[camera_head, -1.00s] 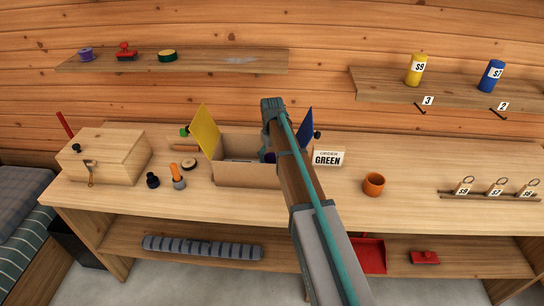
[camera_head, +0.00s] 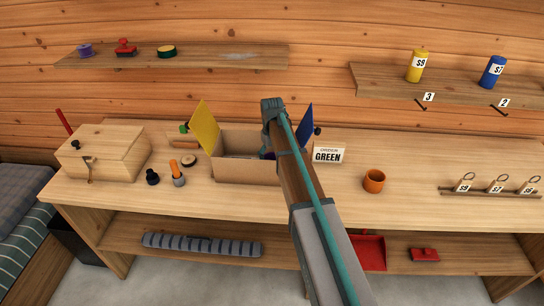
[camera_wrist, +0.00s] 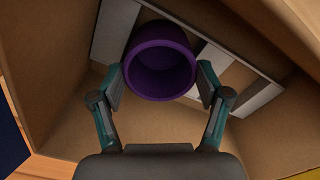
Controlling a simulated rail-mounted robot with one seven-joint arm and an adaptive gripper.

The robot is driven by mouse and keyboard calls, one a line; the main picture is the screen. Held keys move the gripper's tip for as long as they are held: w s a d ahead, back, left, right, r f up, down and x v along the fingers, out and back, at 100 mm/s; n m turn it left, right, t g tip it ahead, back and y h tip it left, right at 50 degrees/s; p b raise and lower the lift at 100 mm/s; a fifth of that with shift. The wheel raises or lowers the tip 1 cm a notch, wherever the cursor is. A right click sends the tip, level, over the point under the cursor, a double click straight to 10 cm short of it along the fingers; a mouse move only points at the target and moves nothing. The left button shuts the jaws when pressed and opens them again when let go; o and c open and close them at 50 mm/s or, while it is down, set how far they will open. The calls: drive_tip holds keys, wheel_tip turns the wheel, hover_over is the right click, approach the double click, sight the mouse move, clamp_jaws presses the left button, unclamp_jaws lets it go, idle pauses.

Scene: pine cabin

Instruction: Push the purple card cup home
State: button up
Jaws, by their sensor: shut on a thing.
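The purple card cup (camera_wrist: 161,68) shows in the wrist view with its open rim facing the camera. My gripper (camera_wrist: 160,84) is shut on it, one teal-grey finger against each side. The cup is inside the cardboard box (camera_head: 247,172), beside pale grey strips (camera_wrist: 115,28) on the box's inner face. Whether the cup is fully seated among them I cannot tell. In the head view my arm reaches over the box's right part and hides most of the gripper and cup.
The box has a raised yellow flap (camera_head: 205,127) and a blue flap (camera_head: 305,122). An "ORDER GREEN" sign (camera_head: 328,154) and an orange cup (camera_head: 374,181) stand right of it. A wooden box (camera_head: 103,155) and stampers (camera_head: 177,175) stand left.

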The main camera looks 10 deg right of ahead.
drive_tip(key=o, duration=1.3)
drive_tip(key=shift+c, duration=0.2)
drive_tip(key=shift+r, duration=0.1)
